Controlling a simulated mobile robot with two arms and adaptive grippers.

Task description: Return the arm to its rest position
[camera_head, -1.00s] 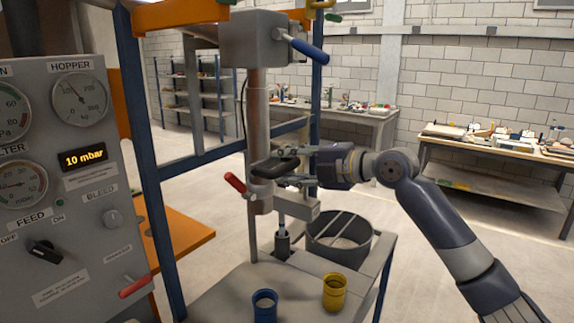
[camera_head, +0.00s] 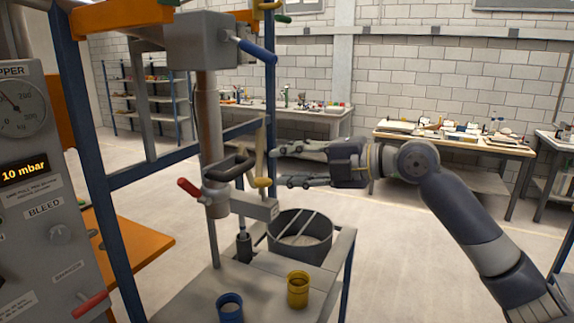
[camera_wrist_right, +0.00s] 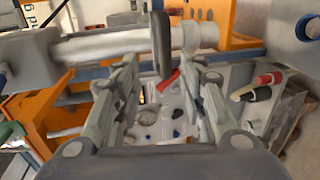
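My right gripper (camera_head: 285,166) is open and empty in the head view, its two fingers pointing left. Its fingertips are a short way right of the black loop handle (camera_head: 230,166) on the grey column (camera_head: 209,120), with a gap between. In the right wrist view the two open fingers (camera_wrist_right: 165,95) frame the dark loop handle (camera_wrist_right: 161,42), which lies ahead of them, and nothing is held. My right arm reaches in from the lower right. My left gripper is not in view.
A table (camera_head: 265,295) holds a blue cup (camera_head: 230,308) and a yellow cup (camera_head: 298,290). A gauge panel (camera_head: 40,200) is at the left. Red (camera_head: 189,187) and blue (camera_head: 257,50) levers stick out from the column. The floor to the right is open.

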